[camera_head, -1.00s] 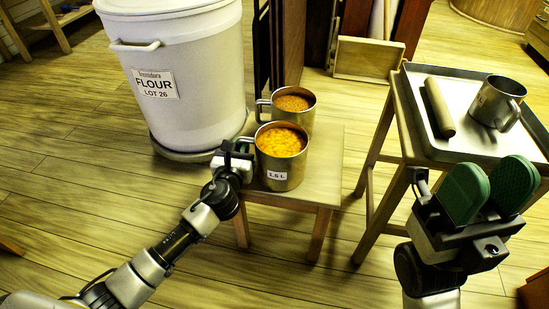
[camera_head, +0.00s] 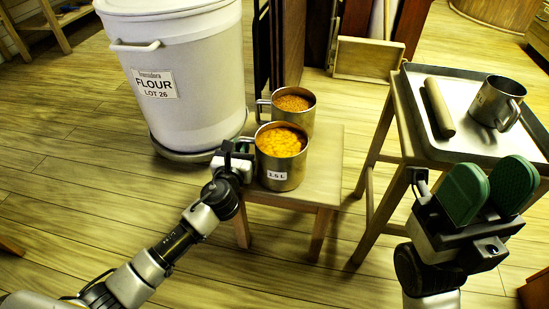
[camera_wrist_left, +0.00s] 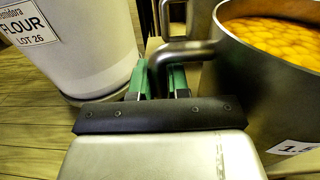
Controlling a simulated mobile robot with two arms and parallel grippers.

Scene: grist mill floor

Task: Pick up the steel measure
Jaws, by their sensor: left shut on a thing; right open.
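A steel measure (camera_head: 281,172) labelled 1.5 L, full of orange-yellow contents, is upright at the front of a small wooden stool (camera_head: 325,180). It also shows at the right of the left wrist view (camera_wrist_left: 270,85). My left gripper (camera_head: 240,152) is shut on its handle, left of the body; the green fingers show on either side of the handle (camera_wrist_left: 160,62). I cannot tell whether its base touches the stool. A second filled steel measure (camera_head: 308,118) stands just behind it. My right gripper (camera_head: 488,185) is open and empty, in front of the tray table.
A white flour bin (camera_head: 200,90) stands close to the left of the stool. At the right, a metal tray (camera_head: 470,150) on a wooden stand holds a rolling pin (camera_head: 438,107) and a steel mug-like measure (camera_head: 496,103). A wooden frame (camera_head: 367,60) leans behind. Floor at front left is clear.

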